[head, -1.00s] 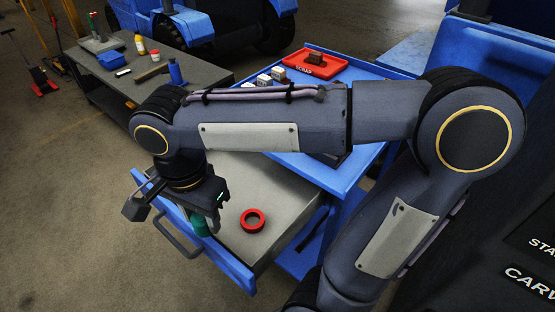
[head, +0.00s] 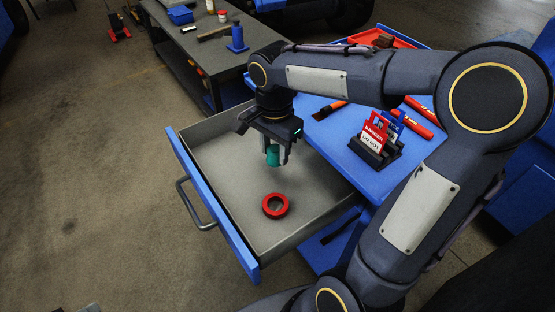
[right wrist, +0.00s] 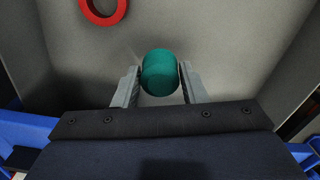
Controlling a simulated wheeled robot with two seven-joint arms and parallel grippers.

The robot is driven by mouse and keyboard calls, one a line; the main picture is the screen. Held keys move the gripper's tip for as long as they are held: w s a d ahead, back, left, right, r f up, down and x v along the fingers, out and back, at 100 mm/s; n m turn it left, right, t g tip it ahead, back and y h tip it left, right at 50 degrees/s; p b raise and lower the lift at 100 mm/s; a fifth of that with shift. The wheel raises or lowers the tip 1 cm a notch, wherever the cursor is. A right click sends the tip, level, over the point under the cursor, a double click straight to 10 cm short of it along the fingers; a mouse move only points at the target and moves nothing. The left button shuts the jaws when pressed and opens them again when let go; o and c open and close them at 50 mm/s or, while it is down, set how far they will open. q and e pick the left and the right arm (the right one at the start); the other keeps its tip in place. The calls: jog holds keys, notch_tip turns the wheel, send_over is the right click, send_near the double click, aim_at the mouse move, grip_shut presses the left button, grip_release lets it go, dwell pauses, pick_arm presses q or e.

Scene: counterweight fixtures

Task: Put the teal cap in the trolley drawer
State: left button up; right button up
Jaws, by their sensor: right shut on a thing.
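The teal cap (head: 272,155) is between the fingers of my right gripper (head: 275,158), which is shut on it. In the right wrist view the cap (right wrist: 160,73) sits between the two grey fingertips (right wrist: 158,88), with the drawer floor behind it. The trolley drawer (head: 222,232) is pulled open, with a blue front and grey inside. The gripper and cap are over the back part of the drawer; how high they are above its floor is hard to tell. My left gripper is not in view.
A red ring (head: 275,206) lies on the drawer floor, and it also shows in the right wrist view (right wrist: 103,8). The blue trolley top (head: 335,140) holds a tag stand (head: 375,150) and red-handled tools. A grey workbench (head: 207,52) stands behind. The drawer floor around the ring is clear.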

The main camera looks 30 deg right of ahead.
aim_at(277, 169)
jog(key=shift+w+d+f, duration=0.25)
jog(key=shift+f, duration=0.2)
jog(key=shift+w+d+f, duration=0.2)
jog(key=shift+f, duration=0.2)
jog(key=shift+w+d+f+b, duration=0.15)
jog(key=shift+f+b, duration=0.45)
jog(key=shift+f, duration=1.15)
jog(key=shift+f, duration=0.1)
jog(key=o, duration=0.7)
